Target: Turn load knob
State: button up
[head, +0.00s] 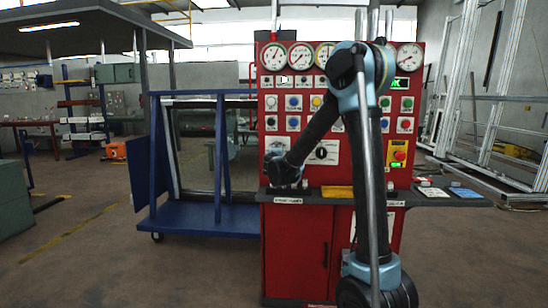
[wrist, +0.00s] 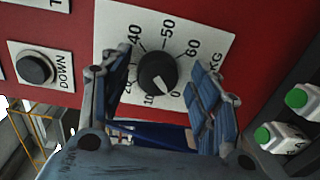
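The load knob (wrist: 157,72) is round and black, on a white dial plate marked with numbers from 0 to 60 and KG. Its white pointer mark faces the lower right, near 0. My gripper (wrist: 160,62) is open in the wrist view, with one finger on each side of the knob. Gaps show between both fingers and the knob, and nothing is held. In the head view my gripper (head: 285,172) is at the lower left of the red control panel (head: 345,75), where it and my arm hide part of the panel.
A black DOWN button (wrist: 34,68) is left of the dial. Green-capped white items (wrist: 285,137) lie at the lower right. In the head view, gauges (head: 300,56) and buttons cover the panel, a dark shelf (head: 440,197) juts out below, and a blue cart (head: 190,215) stands left.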

jog(key=s, duration=1.2)
jog(key=shift+a+r, duration=0.15)
jog(key=shift+r, duration=0.05)
